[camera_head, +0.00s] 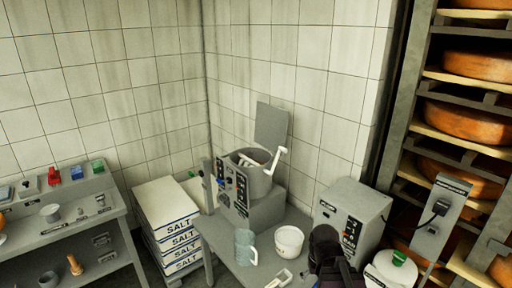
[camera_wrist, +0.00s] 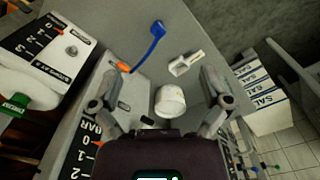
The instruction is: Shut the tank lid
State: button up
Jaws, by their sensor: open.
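A white bent bar (camera_head: 279,158) shows at the tank's mouth. My gripper (camera_wrist: 168,78) is open and empty in the wrist view, its fingers spread wide above the bench. In the head view my dark wrist is low, in front of and right of the tank, well apart from the lid. I cannot make out the tank in the wrist view.
A clear jug (camera_head: 245,248) and a white pot (camera_head: 289,241) stand on the bench before the tank. A grey control box (camera_head: 352,217) is at right. Stacked salt boxes (camera_head: 168,222) stand left; cheese shelves (camera_head: 470,110) rise at far right. Tiled wall is behind.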

aim_at(271, 122)
jog(key=k, duration=0.65)
jog(key=u, duration=0.4)
jog(key=i, duration=0.4)
jog(key=u, duration=0.7)
jog(key=i, duration=1.35)
jog(key=z, duration=0.75)
jog(key=i, duration=0.5)
jog(key=z, duration=0.25)
